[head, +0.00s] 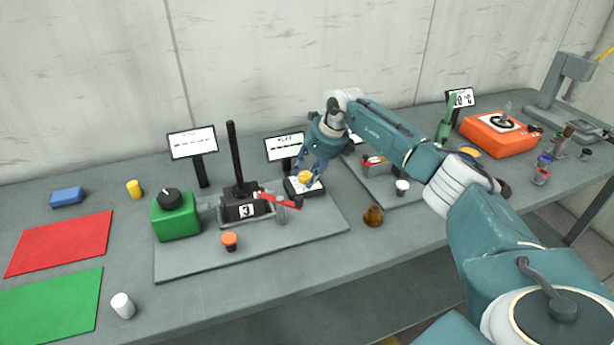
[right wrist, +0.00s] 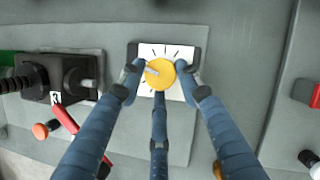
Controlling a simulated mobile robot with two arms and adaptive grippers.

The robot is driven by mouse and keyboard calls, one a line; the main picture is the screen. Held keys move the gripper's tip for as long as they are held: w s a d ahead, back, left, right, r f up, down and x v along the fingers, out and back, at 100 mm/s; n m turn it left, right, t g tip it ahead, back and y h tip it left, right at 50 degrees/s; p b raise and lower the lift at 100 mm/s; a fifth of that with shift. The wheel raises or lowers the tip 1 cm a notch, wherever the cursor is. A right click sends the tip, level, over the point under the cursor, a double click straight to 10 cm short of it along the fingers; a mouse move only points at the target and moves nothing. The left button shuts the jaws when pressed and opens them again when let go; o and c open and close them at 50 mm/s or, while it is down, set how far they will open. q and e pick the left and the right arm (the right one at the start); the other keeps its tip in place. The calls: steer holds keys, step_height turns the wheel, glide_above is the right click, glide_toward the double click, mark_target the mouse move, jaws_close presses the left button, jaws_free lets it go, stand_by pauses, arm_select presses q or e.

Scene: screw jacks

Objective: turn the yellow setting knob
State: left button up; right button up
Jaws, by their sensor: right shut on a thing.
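The yellow setting knob (head: 305,177) sits on a small black box with a white dial face, on the grey base plate (head: 190,263) of a screw jack. In the right wrist view the knob (right wrist: 159,74) has a pale pointer mark toward its left side, and tick marks surround it on the white dial (right wrist: 180,52). My right gripper (head: 307,172) is over the box from above. In the right wrist view its fingers (right wrist: 160,76) are closed on the knob from left and right, with a third finger below it. My left gripper is not in view.
Left of the knob stand the black jack (head: 241,207) with a red lever (head: 280,201), a green box (head: 176,217) and an orange button (head: 229,240). A display (head: 285,148) stands behind. A brown flask-shaped object (head: 373,215) is to the right.

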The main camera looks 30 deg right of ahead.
steer(key=shift+d+f+n+g+y+b, duration=0.1)
steer(key=shift+d+n+g+y+b, duration=0.15)
steer(key=shift+n+b, duration=0.5)
steer(key=shift+d+f+n+g+y+b, duration=0.1)
steer(key=shift+d+n+g+y+b, duration=0.2)
steer(key=shift+n, duration=0.85)
steer(key=shift+s+a, duration=0.1)
steer(key=o, duration=1.1)
steer(key=shift+r, duration=0.35)
steer(key=v, duration=1.1)
steer(key=shift+s+d+r, duration=0.15)
steer(key=shift+s+d, duration=0.15)
steer(key=shift+d, duration=0.1)
